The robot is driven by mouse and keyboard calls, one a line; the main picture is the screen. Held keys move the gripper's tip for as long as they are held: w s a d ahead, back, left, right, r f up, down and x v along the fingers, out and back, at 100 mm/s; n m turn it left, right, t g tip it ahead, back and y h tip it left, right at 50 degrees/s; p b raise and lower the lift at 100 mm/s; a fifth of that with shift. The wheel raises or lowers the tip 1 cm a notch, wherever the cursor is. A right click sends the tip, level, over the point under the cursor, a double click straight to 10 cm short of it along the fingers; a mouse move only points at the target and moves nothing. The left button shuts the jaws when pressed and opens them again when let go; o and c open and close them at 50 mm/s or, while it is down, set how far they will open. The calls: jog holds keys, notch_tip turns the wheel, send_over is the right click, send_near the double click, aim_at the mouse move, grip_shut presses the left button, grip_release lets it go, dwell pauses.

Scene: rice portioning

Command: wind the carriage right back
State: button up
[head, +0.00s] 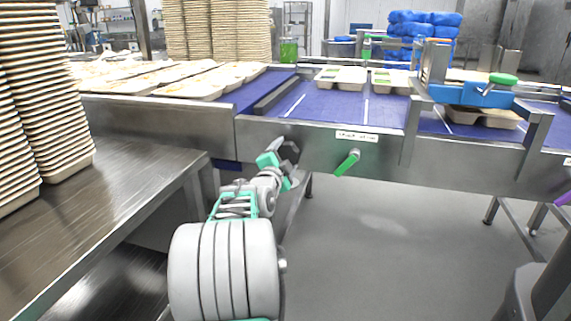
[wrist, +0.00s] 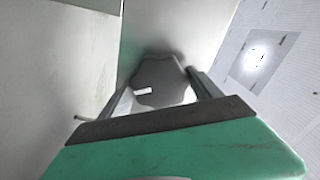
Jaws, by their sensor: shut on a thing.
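A dark grey lobed knob (wrist: 160,84) with a white mark sits on the steel side in the wrist view. It also shows, partly covered, at the near side of the conveyor in the head view (head: 289,150). My gripper (head: 280,165) is shut on this knob, with a finger on each side of it. A blue carriage (head: 470,92) with a green knob sits across the belt at the right, over a tray. I cannot tell from these frames whether the knob drives that carriage.
A green-handled lever (head: 347,163) sticks out to the right of my gripper, below a small label. Filled trays (head: 341,78) stand on the blue belt (head: 310,103). A steel table (head: 130,185) with stacked trays (head: 45,100) is at left. The floor at centre right is clear.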

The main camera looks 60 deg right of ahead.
jog(key=shift+f, duration=0.1)
dwell(0.3)
jog(key=shift+f+m+b, duration=0.1)
jog(key=shift+m+b, duration=0.2)
jog(key=shift+b, duration=0.4)
jog(key=m+b, duration=0.2)
jog(key=b, duration=0.2)
jog(key=shift+m, duration=0.3)
jog(key=shift+r, duration=0.2)
jog(key=shift+m, duration=0.3)
jog(key=m, duration=0.2)
jog(key=shift+m, duration=0.4)
jog(key=o, duration=1.4)
jog(key=shift+c, duration=0.2)
